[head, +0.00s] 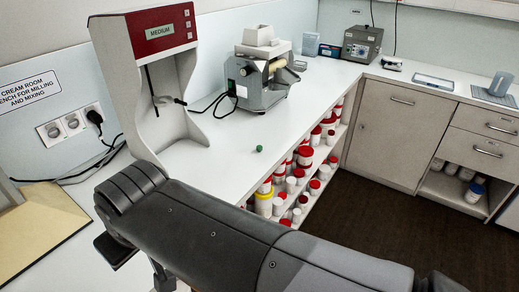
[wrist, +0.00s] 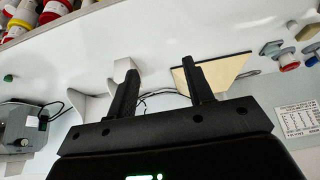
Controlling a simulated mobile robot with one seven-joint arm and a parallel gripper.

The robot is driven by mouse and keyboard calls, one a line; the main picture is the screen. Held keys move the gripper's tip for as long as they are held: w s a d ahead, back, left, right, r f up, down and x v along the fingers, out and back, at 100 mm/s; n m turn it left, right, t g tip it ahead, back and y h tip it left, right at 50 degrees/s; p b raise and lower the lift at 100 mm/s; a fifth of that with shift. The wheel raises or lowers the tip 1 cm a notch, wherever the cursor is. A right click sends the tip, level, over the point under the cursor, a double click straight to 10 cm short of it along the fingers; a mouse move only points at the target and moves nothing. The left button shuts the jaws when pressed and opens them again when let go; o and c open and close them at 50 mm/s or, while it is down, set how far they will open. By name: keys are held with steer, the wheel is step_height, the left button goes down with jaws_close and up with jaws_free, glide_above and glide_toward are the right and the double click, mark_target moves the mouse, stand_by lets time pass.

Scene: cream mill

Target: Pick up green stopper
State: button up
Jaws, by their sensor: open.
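The green stopper (head: 259,148) is a small round thing standing on the white bench top, near its front edge, in the head view. It also shows at the far left of the wrist view (wrist: 9,78). My gripper (wrist: 160,66) is open, with two black fingers apart and nothing between them. It is well away from the stopper, which lies off to the left of the fingers in the wrist view. In the head view my arm crosses the foreground and the fingers cannot be made out.
A tall grey mixer with a red "MEDIUM" panel (head: 159,31) stands left of the stopper. A grey mill (head: 262,82) is behind it. Red-lidded jars (head: 305,157) fill the shelves below the bench edge. A tan board (head: 38,222) lies at lower left. The bench around the stopper is clear.

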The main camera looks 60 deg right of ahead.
steer(key=w+d+r+m+g+h, duration=0.1)
steer(key=w+d+r+m+h, duration=0.1)
steer(key=w+d, duration=0.8)
steer(key=m, duration=0.4)
glide_toward(260, 146)
steer(key=shift+g, duration=0.3)
steer(key=x, duration=0.8)
steer(key=shift+w+a+f, duration=0.15)
steer(key=shift+w+f, duration=0.15)
steer(key=shift+w, duration=0.1)
steer(key=shift+c, duration=0.5)
jaws_close()
